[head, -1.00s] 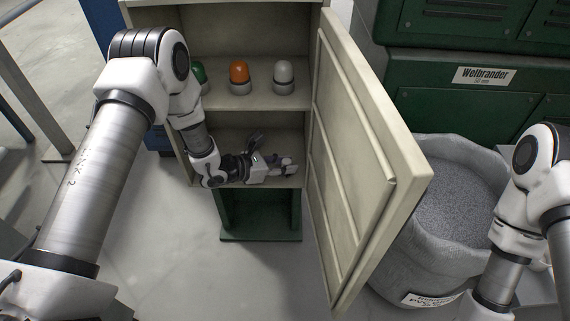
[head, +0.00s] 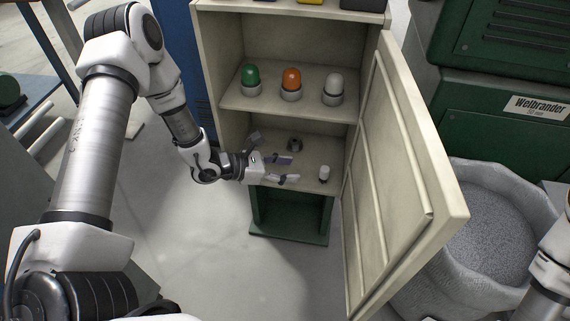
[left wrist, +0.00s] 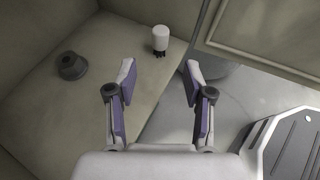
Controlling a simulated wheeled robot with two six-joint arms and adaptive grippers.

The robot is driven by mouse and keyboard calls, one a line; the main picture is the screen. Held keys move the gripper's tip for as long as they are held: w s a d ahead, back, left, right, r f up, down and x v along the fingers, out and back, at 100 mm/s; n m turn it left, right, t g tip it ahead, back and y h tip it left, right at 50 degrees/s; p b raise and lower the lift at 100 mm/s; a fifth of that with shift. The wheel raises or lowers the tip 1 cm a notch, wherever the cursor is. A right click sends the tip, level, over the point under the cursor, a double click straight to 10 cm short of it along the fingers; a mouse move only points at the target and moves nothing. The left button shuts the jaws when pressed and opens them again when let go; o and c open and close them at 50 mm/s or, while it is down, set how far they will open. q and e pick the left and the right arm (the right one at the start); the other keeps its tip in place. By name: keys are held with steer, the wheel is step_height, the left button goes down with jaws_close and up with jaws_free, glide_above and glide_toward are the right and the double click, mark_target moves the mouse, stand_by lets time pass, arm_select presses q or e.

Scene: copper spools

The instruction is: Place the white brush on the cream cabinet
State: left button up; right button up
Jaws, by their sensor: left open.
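The cream cabinet (head: 229,101) stands with its door open to the right. A small white piece with a dark lower end, which looks like the white brush (head: 324,173), stands upright on its lower shelf near the right front. It also shows in the left wrist view (left wrist: 160,38). My left gripper (head: 293,169) is open and empty over the lower shelf, left of the brush and apart from it. In the left wrist view the spread fingers (left wrist: 158,72) point toward the brush. My right gripper is out of view.
Green (head: 251,75), orange (head: 291,79) and white (head: 333,83) domed lamps stand on the shelf above. The open door (head: 400,180) bounds the right side, beside a sack of grey granules (head: 490,250).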

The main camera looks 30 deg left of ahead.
arm_select(q)
steer(key=s+d+f+m+g+y, duration=0.15)
steer(key=s+f+m+g, duration=0.3)
steer(key=s, duration=0.55)
steer(key=s+d+f+m+g+y, duration=0.1)
steer(key=s+d+f+m+g, duration=0.25)
steer(key=s+g, duration=0.4)
steer(key=s+a+f+m+y, duration=0.6)
steer(key=s+a+m+y, duration=0.25)
steer(key=s+m, duration=0.45)
steer(key=w+d+m+t, duration=0.1)
steer(key=w+m+t, duration=0.1)
steer(key=m, duration=0.1)
steer(key=w+d+m+h, duration=0.1)
steer(key=m, duration=0.1)
steer(key=shift+d+f+t, duration=0.2)
steer(key=shift+d+t, duration=0.15)
steer(key=shift+t, duration=0.05)
